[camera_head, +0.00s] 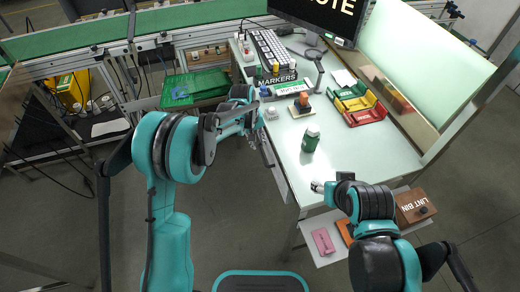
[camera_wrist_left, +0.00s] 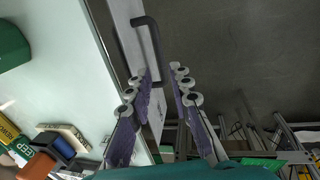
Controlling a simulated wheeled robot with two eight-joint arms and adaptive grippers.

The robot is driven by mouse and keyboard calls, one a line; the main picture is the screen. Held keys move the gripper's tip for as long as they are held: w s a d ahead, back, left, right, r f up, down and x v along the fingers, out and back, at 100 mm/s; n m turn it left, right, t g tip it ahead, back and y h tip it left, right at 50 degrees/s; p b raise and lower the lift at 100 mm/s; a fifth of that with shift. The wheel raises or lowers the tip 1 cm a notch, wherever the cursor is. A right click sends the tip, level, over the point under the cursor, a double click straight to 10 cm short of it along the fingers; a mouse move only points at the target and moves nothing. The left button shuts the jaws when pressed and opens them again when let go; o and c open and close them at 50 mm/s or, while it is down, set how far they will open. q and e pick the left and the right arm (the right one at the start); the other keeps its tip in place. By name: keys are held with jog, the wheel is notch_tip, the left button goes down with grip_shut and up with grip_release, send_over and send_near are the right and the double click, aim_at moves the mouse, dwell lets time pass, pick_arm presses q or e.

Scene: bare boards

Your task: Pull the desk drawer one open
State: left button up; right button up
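The white desk (camera_head: 355,150) has its drawer front (camera_head: 275,172) on the left side, partly hidden by my left arm. In the left wrist view, a dark bar handle (camera_wrist_left: 152,42) stands out from the pale drawer front (camera_wrist_left: 130,35). My left gripper (camera_head: 259,147) is beside the desk's left edge. In the left wrist view my left gripper (camera_wrist_left: 160,75) has its fingers apart, with the lower end of the handle between or just beyond the fingertips; contact cannot be told. My right gripper (camera_head: 318,187) is over the desk's near edge, its fingers too small to judge.
A monitor (camera_head: 325,15) is at the back. A box labelled lint bin (camera_head: 414,206) sits at lower right.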

aim_at(262, 155)
pick_arm(q)
jog(key=f+b, duration=0.1)
jog(key=f, duration=0.1)
jog(key=d+f+b, duration=0.1)
jog(key=f, duration=0.2)
jog(key=f+b, duration=0.1)
jog(key=f, duration=0.2)
jog(key=shift+w+d+f, duration=0.1)
jog(key=shift+w+d, duration=0.2)
grip_shut()
